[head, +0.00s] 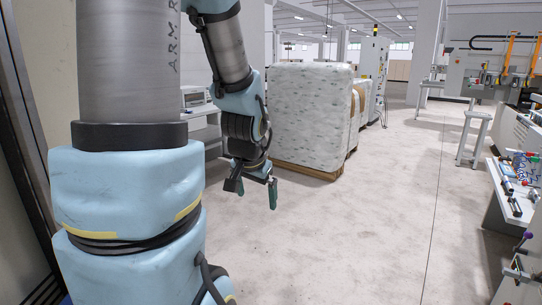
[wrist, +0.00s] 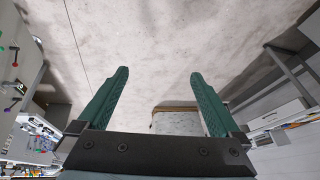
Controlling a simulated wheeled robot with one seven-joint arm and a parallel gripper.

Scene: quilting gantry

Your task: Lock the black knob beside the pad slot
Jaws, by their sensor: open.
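My gripper (head: 255,188) hangs in the open air over the bare floor in the head view, left of the machines. Its two green fingers are apart with nothing between them, as the wrist view also shows (wrist: 159,73). I cannot pick out the black knob or the pad slot for certain. Small knobs and levers, one with a purple top (head: 528,235), show at the lower right edge of the head view, far from my gripper. Small coloured knobs, one of them red (wrist: 19,87), show at the left edge of the wrist view.
A wrapped stack (head: 308,115) on a wooden pallet stands behind my gripper. A bench (head: 497,192) with tools and small items is at the right edge. A grey stand (head: 474,138) is at the back right. The concrete floor (head: 370,240) between is clear.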

